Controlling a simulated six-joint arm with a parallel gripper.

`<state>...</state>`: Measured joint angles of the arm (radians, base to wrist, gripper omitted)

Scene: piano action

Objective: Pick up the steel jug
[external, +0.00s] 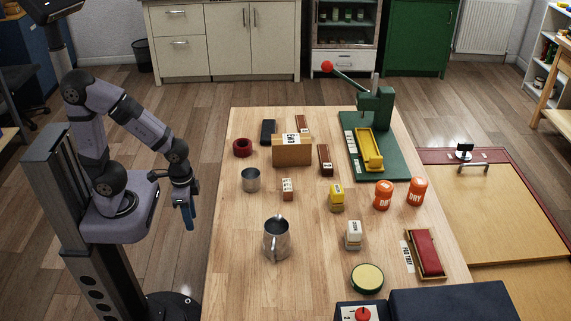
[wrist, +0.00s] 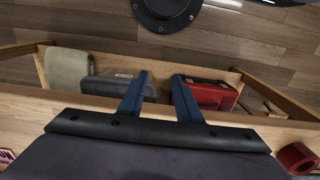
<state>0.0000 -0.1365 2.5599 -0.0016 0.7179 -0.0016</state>
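The steel jug (external: 276,240) stands upright on the wooden table (external: 235,290), left of its middle, with its handle toward the camera. A smaller steel cup (external: 250,180) stands behind it, up and to the left. My gripper (external: 190,218) hangs beyond the table's left edge, pointing down, apart from the jug and to its left. In the wrist view my gripper's two blue fingers (wrist: 160,95) are spread apart with nothing between them. The jug does not show in the wrist view.
A dark red ring (external: 242,147), small labelled blocks and two orange cans (external: 383,195) stand around the table. A green press (external: 376,110) is at the back right. A round yellow-topped tin (external: 367,278) is right of the jug. Bare wood surrounds the jug.

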